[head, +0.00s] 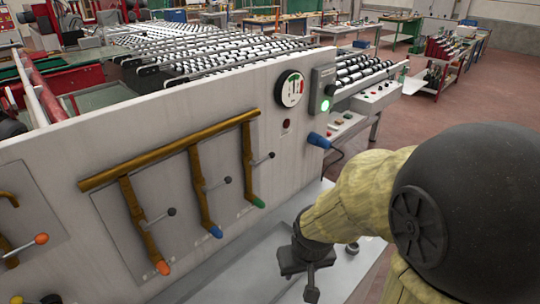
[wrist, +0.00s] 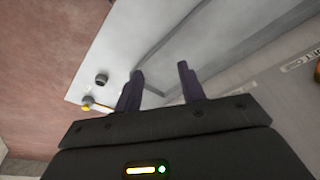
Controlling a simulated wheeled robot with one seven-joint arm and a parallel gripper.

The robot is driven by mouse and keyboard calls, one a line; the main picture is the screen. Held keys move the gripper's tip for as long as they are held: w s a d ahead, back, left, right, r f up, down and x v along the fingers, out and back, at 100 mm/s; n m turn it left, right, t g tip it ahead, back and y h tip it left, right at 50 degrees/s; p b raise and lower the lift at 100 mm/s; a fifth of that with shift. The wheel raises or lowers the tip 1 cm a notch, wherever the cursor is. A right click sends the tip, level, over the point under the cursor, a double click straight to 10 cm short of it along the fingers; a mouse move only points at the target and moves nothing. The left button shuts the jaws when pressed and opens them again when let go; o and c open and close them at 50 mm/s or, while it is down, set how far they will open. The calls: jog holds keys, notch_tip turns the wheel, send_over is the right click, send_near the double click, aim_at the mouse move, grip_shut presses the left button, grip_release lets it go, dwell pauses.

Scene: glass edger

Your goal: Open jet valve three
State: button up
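Three brass drop pipes hang from a brass manifold (head: 170,152) on the pale panel, with orange (head: 163,268), blue (head: 215,232) and green (head: 259,202) tips. Each has a small lever with a black knob; the green-tipped one's knob (head: 271,155) is farthest right. The plates under the pipes are too small to read in the head view. In the wrist view, a label (wrist: 300,62) seems to begin "JET", near an orange tip at the right edge. My gripper (head: 305,275) is low, right of the panel and apart from the levers. Its fingers (wrist: 160,70) are open and empty.
A pressure gauge (head: 289,89), a box with a lit green button (head: 325,105) and a blue connector (head: 319,140) are on the panel's right part. A grey ledge (head: 235,262) runs below the panel. Another orange-knobbed lever (head: 41,239) is at far left.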

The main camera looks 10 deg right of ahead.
aim_at(272, 155)
jog(key=w+d+r+n+t+b, duration=0.1)
jog(key=w+d+n+t, duration=0.2)
jog(key=w+n, duration=0.3)
jog(key=w+d+n+t+b, duration=0.2)
jog(key=w+d+n+t, duration=0.2)
jog(key=w, duration=0.3)
jog(key=w+r+n+t+y+b, duration=0.3)
jog(key=w+r+n+t+y, duration=0.2)
jog(key=n, duration=1.4)
notch_tip(272, 155, up, 2)
jog(key=shift+w+d+r+t+y, duration=0.1)
jog(key=shift+w+d+t+y, duration=0.1)
jog(key=shift+t+y, duration=0.8)
jog(key=shift+w+a, duration=0.1)
jog(key=p+x, duration=0.6)
jog(key=x, duration=1.1)
jog(key=shift+w, duration=0.15)
jog(key=shift+c, duration=0.2)
